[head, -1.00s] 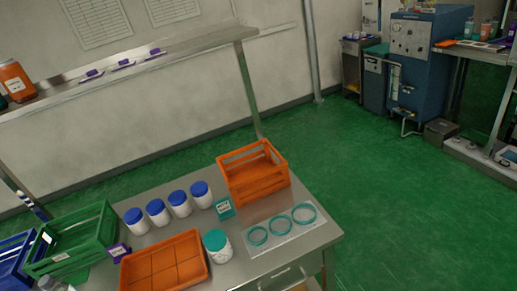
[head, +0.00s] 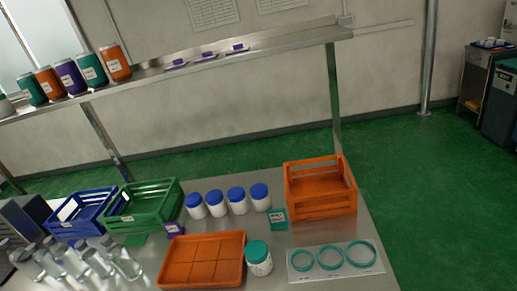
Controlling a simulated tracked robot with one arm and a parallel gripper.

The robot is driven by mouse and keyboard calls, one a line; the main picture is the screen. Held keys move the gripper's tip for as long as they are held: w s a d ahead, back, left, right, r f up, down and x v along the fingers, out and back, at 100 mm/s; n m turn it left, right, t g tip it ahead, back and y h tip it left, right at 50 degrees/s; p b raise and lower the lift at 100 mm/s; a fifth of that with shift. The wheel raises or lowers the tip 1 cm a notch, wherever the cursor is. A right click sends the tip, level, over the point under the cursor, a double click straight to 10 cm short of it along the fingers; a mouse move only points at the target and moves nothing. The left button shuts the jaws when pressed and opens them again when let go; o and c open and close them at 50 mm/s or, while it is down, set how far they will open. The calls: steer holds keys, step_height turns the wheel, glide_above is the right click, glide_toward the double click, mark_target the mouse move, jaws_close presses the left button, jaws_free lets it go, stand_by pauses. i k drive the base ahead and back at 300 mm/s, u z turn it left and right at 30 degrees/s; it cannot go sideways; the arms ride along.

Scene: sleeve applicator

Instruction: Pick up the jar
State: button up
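A white jar with a teal lid (head: 258,258) stands upright on the steel table, just right of the orange tray. Several white jars with blue lids (head: 237,201) stand in a row behind it, between the green crate and the orange crate. Larger orange, purple and teal jars (head: 72,77) stand on the upper shelf at the left. The task does not say which jar is meant. My gripper is not in view.
An orange divided tray (head: 203,261), a green crate (head: 145,208), a blue crate (head: 82,215) and an orange crate (head: 320,190) sit on the table. Clear containers (head: 75,262) crowd the left. A plate with teal rings (head: 333,259) lies at right. Green floor (head: 430,180) beyond is open.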

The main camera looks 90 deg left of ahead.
mark_target(256, 253)
steer(key=u, duration=0.2)
steer(key=i, duration=0.1)
steer(key=u, duration=2.15)
steer(key=k, duration=0.6)
steer(key=u, duration=0.25)
steer(key=i, duration=0.6)
steer(key=z, duration=0.1)
